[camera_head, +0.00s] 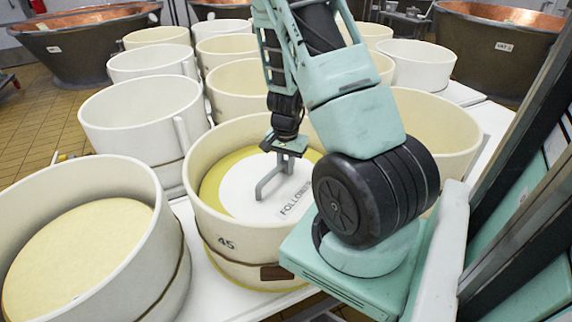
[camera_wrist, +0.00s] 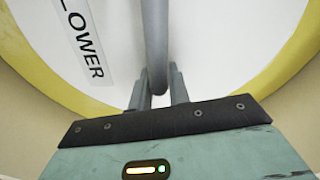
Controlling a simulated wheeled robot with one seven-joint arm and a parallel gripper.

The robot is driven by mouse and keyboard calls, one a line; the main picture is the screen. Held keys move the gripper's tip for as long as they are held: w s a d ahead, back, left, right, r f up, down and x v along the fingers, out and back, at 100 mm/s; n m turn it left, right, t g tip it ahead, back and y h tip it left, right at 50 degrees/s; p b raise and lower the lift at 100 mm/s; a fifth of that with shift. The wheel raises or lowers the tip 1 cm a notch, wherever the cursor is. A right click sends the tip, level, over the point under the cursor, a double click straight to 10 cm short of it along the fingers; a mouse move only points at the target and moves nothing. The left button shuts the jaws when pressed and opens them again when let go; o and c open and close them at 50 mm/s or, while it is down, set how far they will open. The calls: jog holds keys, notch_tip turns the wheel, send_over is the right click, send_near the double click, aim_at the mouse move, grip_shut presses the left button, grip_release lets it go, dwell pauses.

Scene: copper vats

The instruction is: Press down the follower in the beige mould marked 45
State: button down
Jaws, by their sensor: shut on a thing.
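The beige mould (camera_head: 226,243) marked 45 stands at the front middle of the table in the head view. Inside it lies the white round follower (camera_head: 236,191), with lettering on its top and a yellow ring around it. A grey bar handle (camera_head: 272,180) rises from the follower. My gripper (camera_head: 284,152) reaches down into the mould and is shut on this handle. In the wrist view the fingers (camera_wrist: 158,92) sit either side of the grey handle (camera_wrist: 155,40), above the white follower (camera_wrist: 205,45). My arm hides the mould's right part.
A mould (camera_head: 160,262) with a yellowish filling stands close at the left. Several white and cream moulds (camera_head: 140,110) crowd behind. Copper vats (camera_head: 80,45) stand at the back. A strip of white table (camera_head: 205,290) is bare in front.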

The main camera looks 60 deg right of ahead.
jog(key=shift+f, duration=0.1)
dwell(0.3)
jog(key=c, duration=1.3)
grip_release()
jog(key=shift+o, duration=0.2)
jog(key=shift+w+r, duration=0.1)
jog(key=shift+r, duration=0.3)
notch_tip(320, 180, up, 17)
jog(key=p, duration=0.5)
jog(key=shift+f, duration=0.1)
